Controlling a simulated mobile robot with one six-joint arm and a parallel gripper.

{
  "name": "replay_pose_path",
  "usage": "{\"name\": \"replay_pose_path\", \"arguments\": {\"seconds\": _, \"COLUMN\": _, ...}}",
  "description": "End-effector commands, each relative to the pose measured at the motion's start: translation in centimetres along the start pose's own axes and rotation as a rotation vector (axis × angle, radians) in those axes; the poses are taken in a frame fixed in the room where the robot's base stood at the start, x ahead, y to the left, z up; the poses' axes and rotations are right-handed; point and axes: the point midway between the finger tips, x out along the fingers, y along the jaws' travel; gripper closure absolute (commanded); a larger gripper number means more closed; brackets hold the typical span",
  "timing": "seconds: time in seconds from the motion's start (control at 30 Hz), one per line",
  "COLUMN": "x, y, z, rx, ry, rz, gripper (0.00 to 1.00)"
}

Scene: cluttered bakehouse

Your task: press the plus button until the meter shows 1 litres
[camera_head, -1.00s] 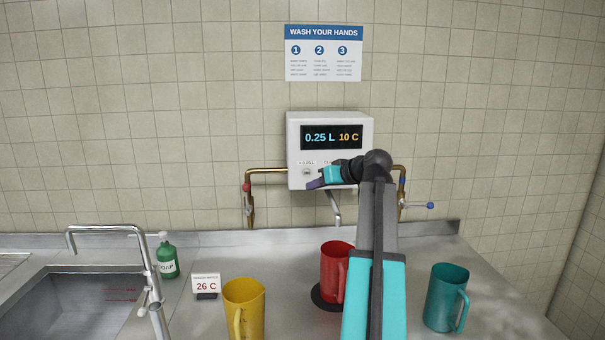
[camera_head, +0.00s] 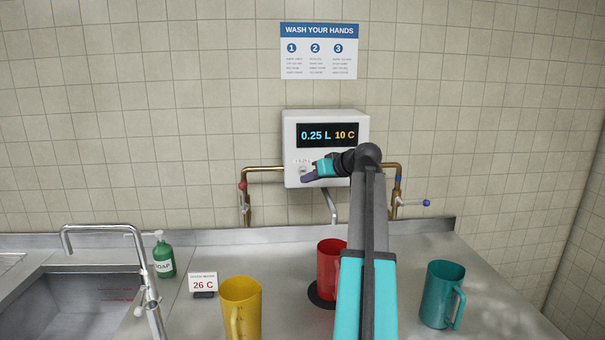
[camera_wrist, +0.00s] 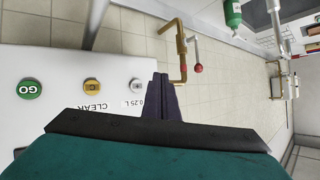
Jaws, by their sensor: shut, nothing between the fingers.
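The white meter box (camera_head: 290,150) hangs on the tiled wall. Its display (camera_head: 327,135) reads 0.25 L and 10 C. The plus button (camera_head: 303,170), a small grey round one, sits low on the left of its face. In the wrist view the plus button (camera_wrist: 136,85) is beside the 0.25 L label, next to a yellow CLEAR button (camera_wrist: 92,86) and a green GO button (camera_wrist: 27,89). My gripper (camera_head: 307,178) is shut and empty, its tip just below the plus button. The wrist view shows the fingers (camera_wrist: 161,90) beside the button; contact cannot be told.
A red jug (camera_head: 328,262) stands on a black disc below the box, partly behind my arm. A yellow jug (camera_head: 241,300), a teal jug (camera_head: 438,290), a 26 C sign (camera_head: 203,283) and a soap bottle (camera_head: 164,257) stand on the counter. Pipes flank the box.

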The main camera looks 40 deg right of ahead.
Motion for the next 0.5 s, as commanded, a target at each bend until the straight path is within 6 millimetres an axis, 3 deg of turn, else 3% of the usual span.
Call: {"name": "replay_pose_path", "arguments": {"seconds": 0.5, "x": 3.1, "y": 2.3, "z": -2.1, "rx": 0.0, "ry": -0.001, "rz": 0.001, "gripper": 1.0}}
